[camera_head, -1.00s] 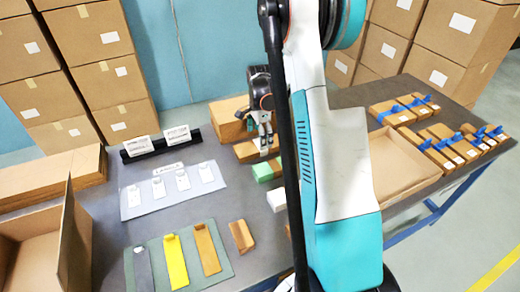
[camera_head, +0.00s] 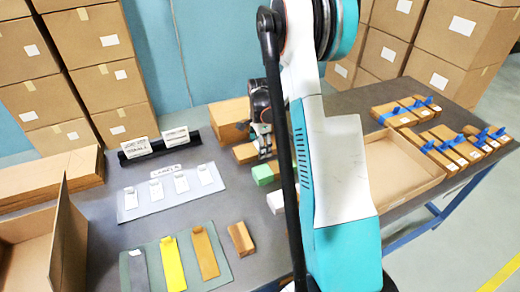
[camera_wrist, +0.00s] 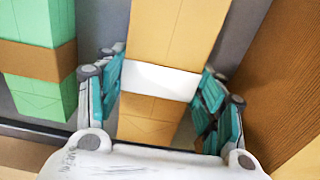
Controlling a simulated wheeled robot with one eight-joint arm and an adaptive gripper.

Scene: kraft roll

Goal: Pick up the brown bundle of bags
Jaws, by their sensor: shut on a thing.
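The brown bundle of bags (camera_wrist: 160,115) is a tan folded stack with a white band (camera_wrist: 160,81) around its middle. In the wrist view it lies lengthwise between the teal-padded fingers of my gripper (camera_wrist: 160,95), one on each side at the band. My gripper is shut on it. In the head view my gripper (camera_head: 262,146) is low over the table, and the bundle (camera_head: 244,153) shows only partly beside the fingers. A green bundle (camera_wrist: 38,90) with a brown band lies just left of the gripper in the wrist view; it also shows in the head view (camera_head: 263,175).
A brown box or stack (camera_wrist: 275,75) stands close on the right in the wrist view.

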